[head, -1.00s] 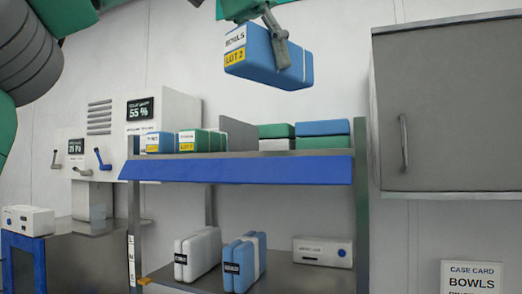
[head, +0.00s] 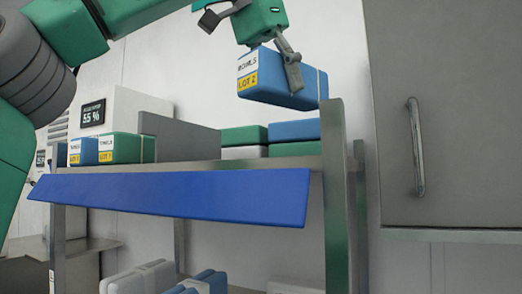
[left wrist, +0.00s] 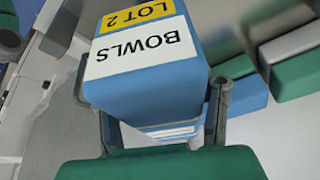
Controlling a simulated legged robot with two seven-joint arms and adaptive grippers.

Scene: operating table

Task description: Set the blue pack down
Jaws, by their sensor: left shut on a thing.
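The blue pack (head: 282,82), with a white BOWLS label and a yellow LOT 2 label, is held in the air above the right part of the upper shelf (head: 200,166). My left gripper (head: 292,72) is shut on it from above. In the left wrist view the blue pack (left wrist: 150,85) sits between the two fingers of my left gripper (left wrist: 160,110), its labels facing the camera. In the head view its underside appears above the stacked packs behind it. My right gripper is not in view.
On the upper shelf stand a blue pack (head: 83,152), a green pack (head: 126,148), a grey divider (head: 180,134) and stacked green and blue packs (head: 294,130). A steel post (head: 336,200) rises at the shelf's right end. A grey cabinet (head: 450,110) hangs to the right.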

